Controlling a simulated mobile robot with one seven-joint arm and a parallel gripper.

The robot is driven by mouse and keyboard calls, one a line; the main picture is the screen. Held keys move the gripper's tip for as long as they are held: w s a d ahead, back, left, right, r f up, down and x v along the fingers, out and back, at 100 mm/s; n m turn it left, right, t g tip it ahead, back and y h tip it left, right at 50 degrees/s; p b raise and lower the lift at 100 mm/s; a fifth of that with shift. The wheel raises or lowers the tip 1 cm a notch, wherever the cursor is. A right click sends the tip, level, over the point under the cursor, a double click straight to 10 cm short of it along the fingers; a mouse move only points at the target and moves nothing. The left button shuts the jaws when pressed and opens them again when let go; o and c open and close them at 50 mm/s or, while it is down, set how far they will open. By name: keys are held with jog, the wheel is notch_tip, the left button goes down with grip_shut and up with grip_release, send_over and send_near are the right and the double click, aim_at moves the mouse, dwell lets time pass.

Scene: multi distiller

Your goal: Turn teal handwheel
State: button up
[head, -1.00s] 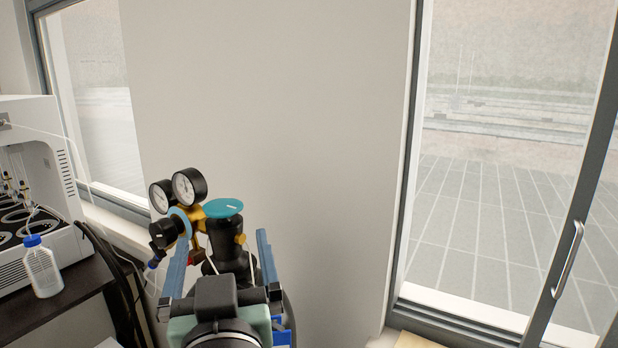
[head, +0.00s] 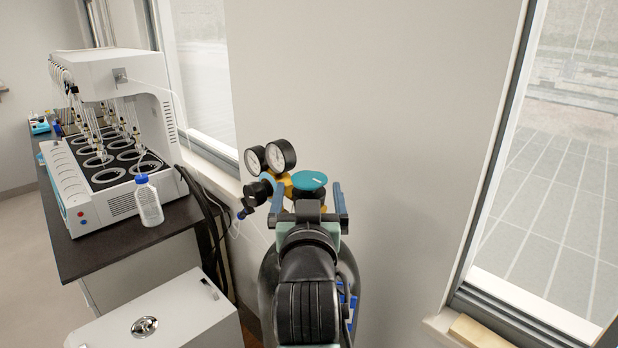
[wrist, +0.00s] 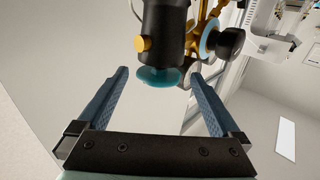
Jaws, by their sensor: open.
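The teal handwheel (head: 311,180) is a flat disc on top of a black and brass regulator, beside two round gauges. In the head view it shows just beyond my gripper (head: 307,188), in line with the gap between the blue fingers. In the wrist view the handwheel (wrist: 158,78) appears below a black cylinder, between the two fingertips (wrist: 160,74). The gripper is open, with a clear gap on each side of the wheel. I cannot tell whether the wheel's depth is inside the jaws. My arm hides much of the regulator's lower part.
The gauges (head: 268,157) stand close to the left finger. A pale wall (head: 400,100) lies behind. Farther left, a white distiller (head: 110,150) and a blue-capped bottle (head: 148,203) stand on a dark bench. A white cabinet (head: 180,310) is at lower left. A window is at right.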

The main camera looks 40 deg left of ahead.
jog(key=shift+x, duration=1.2)
jog(key=c, duration=1.2)
